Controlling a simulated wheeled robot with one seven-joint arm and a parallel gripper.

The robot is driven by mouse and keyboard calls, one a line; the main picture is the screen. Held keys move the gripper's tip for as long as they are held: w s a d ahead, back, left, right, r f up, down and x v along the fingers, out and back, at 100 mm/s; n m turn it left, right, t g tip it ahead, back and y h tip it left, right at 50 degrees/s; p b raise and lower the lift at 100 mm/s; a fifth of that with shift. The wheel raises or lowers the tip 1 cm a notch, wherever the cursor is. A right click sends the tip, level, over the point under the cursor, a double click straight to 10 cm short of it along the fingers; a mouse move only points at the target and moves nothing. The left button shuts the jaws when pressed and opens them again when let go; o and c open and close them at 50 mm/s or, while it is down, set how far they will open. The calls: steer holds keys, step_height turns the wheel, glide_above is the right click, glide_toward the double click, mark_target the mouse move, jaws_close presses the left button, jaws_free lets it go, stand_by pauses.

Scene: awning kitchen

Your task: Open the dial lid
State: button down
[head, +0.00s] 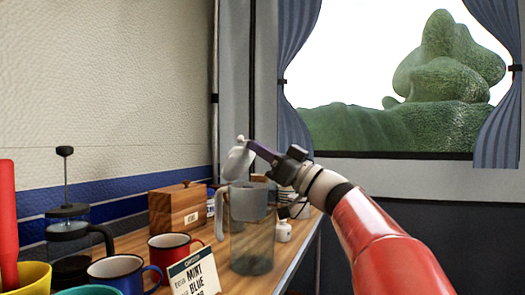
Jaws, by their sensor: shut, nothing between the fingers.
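A clear jug (251,246) with a pale grey collar and a handle on its left stands on the wooden counter. Its pale grey lid (238,160) is tilted up above the collar, at the handle side. My gripper (254,147) reaches in from the right above the jug. Its fingers are shut with nothing between them, and their tips are at the upper part of the raised lid. I cannot tell whether they touch it. The lid's hinge is not clear from here.
A wooden box (178,210), a red mug (170,252), a blue mug (118,271), a French press (70,240) and a small menu sign (195,275) stand left of the jug. A small white bottle (283,231) is close on its right. The window wall is behind.

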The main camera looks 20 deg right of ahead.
steer(key=r+h+p, duration=0.1)
steer(key=w+a+r+g+p, duration=0.1)
steer(key=p, duration=0.1)
steer(key=shift+w+a+g+h, duration=0.2)
steer(key=shift+g+h, duration=0.1)
steer(key=shift+h, duration=0.1)
steer(key=shift+a+f, duration=0.1)
